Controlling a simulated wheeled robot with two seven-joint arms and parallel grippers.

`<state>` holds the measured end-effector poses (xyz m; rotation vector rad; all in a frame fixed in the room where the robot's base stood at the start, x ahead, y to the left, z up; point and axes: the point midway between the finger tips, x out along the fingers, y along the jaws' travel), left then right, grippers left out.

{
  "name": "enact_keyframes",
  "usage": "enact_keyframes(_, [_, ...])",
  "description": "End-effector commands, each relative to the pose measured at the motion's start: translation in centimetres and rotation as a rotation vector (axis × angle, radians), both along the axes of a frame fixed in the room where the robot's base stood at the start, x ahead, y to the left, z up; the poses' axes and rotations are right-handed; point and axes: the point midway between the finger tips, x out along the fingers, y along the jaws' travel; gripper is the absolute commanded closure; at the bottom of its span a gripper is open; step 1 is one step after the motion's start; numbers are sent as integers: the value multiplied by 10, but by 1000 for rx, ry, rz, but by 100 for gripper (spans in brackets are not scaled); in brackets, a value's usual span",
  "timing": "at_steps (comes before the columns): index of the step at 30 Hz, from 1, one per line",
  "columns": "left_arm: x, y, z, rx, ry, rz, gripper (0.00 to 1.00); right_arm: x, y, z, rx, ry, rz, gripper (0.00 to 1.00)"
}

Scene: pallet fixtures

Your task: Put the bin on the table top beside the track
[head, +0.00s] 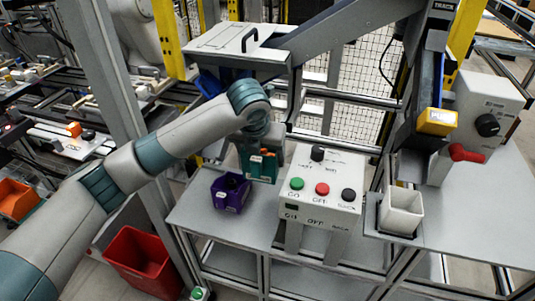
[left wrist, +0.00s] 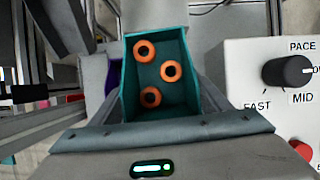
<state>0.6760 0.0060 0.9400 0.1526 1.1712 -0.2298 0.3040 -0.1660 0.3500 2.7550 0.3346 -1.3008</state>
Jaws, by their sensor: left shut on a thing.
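A teal bin (left wrist: 166,112) holds three orange rings, seen from above in the left wrist view. My left gripper (head: 264,142) is shut on this bin, with a finger at either side of it. In the head view the teal bin (head: 258,170) hangs upright by the grey table top (head: 190,214), between a purple bin and the control box; I cannot tell whether it touches the table. The track (head: 345,36) looks like the grey sloping beam behind, though I cannot be sure. My right gripper is not in view.
The purple bin (head: 230,193) stands just left of the teal bin. A white control box (head: 318,194) with coloured buttons stands close on the right. A white bin (head: 402,210) sits further right. A red crate (head: 143,262) is on the floor.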

Motion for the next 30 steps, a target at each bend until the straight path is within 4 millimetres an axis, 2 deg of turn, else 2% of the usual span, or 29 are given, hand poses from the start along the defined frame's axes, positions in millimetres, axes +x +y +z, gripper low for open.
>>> enact_keyframes(11, [-15,21,2,4,-4,348,55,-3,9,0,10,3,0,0])
enact_keyframes(21, [-34,48,3,3,-4,802,55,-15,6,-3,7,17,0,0])
enact_keyframes(30, [-55,76,6,3,-3,1244,55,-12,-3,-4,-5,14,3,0])
